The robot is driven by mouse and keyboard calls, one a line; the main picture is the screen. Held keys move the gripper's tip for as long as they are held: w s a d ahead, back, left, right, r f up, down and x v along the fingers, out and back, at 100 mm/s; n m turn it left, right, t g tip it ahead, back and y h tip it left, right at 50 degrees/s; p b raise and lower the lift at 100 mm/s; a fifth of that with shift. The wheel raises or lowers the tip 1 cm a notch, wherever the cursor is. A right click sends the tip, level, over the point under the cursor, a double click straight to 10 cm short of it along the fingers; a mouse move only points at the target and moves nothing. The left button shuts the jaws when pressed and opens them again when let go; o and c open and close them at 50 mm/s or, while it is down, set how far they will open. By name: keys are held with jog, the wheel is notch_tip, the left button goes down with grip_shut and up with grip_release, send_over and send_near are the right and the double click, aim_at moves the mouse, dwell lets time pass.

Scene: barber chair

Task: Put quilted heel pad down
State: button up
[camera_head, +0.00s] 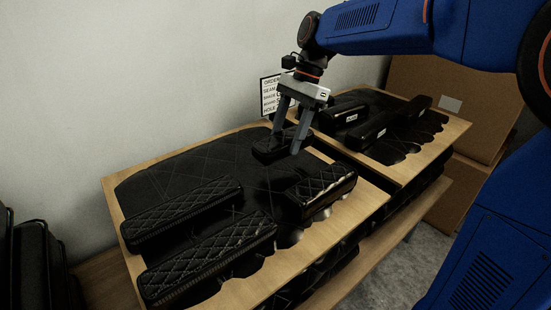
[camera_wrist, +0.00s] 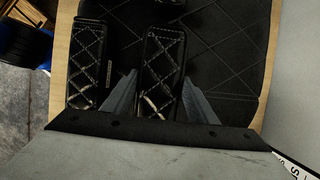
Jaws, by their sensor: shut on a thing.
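My gripper (camera_head: 286,143) is shut on a short black quilted heel pad (camera_head: 268,150), with one finger on each side of it. The wrist view shows the pad (camera_wrist: 162,62) with pale diamond stitching between my fingers (camera_wrist: 160,77). The pad is over the far part of the black quilted sheet (camera_head: 172,178) on the near wooden board (camera_head: 335,226). It is at or close to the sheet; I cannot tell whether it touches. A similar short pad (camera_head: 325,188) lies nearer on the same sheet and also shows in the wrist view (camera_wrist: 86,62).
Two long quilted pads (camera_head: 182,212) (camera_head: 212,258) lie at the board's near left. A second board (camera_head: 447,134) behind carries more black pads with white labels. A printed sign (camera_head: 269,95) stands by the wall. Cardboard boxes (camera_head: 440,90) stand at the back right.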

jog(key=shift+a+f, duration=0.1)
jog(key=shift+f, duration=3.1)
jog(key=o, duration=1.2)
jog(key=shift+f, duration=0.1)
jog(key=v, duration=1.2)
